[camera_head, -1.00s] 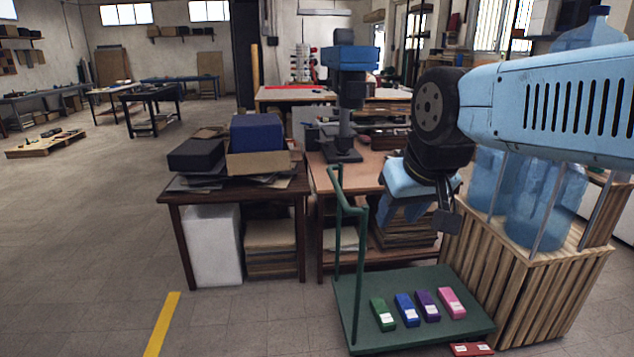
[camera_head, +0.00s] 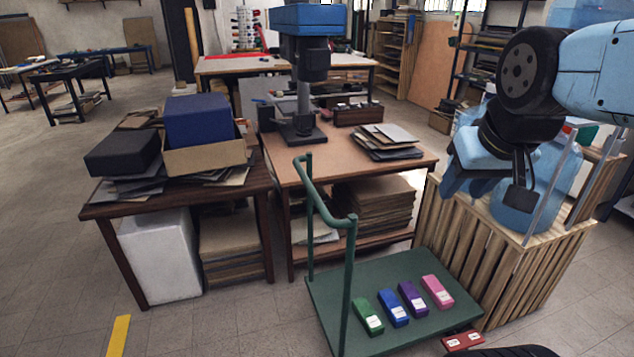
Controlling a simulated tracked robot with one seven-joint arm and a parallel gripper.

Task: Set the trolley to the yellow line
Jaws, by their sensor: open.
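The green trolley (camera_head: 350,278) stands on the floor at the lower middle right, its upright handle (camera_head: 348,225) on its left side. On its deck lie a green box (camera_head: 366,311), a blue box (camera_head: 393,306), a purple box (camera_head: 412,298) and a pink box (camera_head: 437,291). The yellow line (camera_head: 118,336) is on the floor at the lower left, well apart from the trolley. My gripper (camera_head: 485,190) is open and empty, raised above and to the right of the trolley. Its fingertips are partly hidden.
A red box (camera_head: 463,340) lies by the trolley's front right corner. Laden work tables (camera_head: 277,163) stand behind the trolley. Floor between the yellow line and trolley is clear.

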